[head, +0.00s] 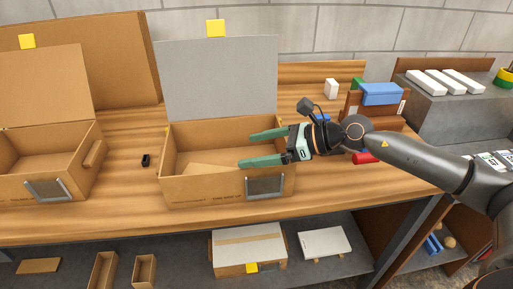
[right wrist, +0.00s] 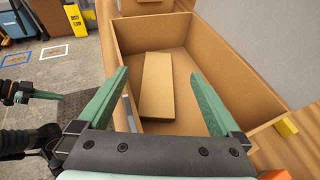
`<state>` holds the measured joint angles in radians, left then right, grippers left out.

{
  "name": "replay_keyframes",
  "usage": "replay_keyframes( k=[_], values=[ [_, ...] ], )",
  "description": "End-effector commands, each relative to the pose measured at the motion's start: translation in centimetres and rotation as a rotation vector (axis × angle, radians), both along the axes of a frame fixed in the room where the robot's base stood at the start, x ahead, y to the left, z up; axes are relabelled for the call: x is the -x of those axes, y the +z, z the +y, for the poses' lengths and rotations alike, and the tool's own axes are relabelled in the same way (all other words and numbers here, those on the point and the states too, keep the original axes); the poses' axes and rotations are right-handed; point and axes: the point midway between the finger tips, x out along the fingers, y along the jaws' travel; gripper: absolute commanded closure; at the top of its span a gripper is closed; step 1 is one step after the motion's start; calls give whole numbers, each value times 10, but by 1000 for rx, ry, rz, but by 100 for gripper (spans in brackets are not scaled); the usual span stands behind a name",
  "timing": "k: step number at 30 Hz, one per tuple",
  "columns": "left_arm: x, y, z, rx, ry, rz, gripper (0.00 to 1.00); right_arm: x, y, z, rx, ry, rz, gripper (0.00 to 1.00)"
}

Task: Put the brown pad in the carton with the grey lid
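The carton with the grey lid (head: 216,195) stands open on the wooden bench, its grey lid (head: 220,75) upright at the back. The brown pad (right wrist: 158,85) lies inside on the carton floor; in the head view its light top (head: 207,169) shows partly above the front wall. My right gripper (head: 246,148) is open and empty over the right part of the carton, its green fingers apart. In the right wrist view its fingers (right wrist: 160,95) frame the pad without touching it. My left gripper (right wrist: 35,96) shows only partly at the left of the right wrist view.
Another open carton (head: 40,175) with a brown lid stands to the left. A small black object (head: 146,160) lies between the cartons. A red cylinder (head: 363,158) and a blue box (head: 381,93) are on the right. A lower shelf holds boxes.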

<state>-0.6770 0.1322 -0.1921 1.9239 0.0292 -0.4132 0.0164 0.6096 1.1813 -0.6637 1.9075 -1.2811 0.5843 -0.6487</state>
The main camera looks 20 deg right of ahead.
Motion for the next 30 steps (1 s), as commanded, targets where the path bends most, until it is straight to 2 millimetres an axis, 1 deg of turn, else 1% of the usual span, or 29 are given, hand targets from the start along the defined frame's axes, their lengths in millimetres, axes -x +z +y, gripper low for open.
replay_keyframes(
  k=[7,10,12,14,22,25,30],
  values=[
    [-2,3,-1,2,0,-7,100,0,2,0,0,0,0,0],
    [-3,11,0,2,1,-11,100,0,9,0,0,0,0,0],
    [-3,19,0,1,2,-16,100,0,17,0,0,0,0,0],
    [-4,11,2,1,5,-23,100,4,12,-8,4,-5,2,0],
    [0,-12,0,-1,0,5,100,31,27,-41,5,-4,5,0],
    [-1,-17,-5,5,-8,7,100,38,31,-49,6,-3,3,0],
    [-8,-18,-15,20,-25,-4,100,48,38,-62,6,-3,2,0]
  ],
)
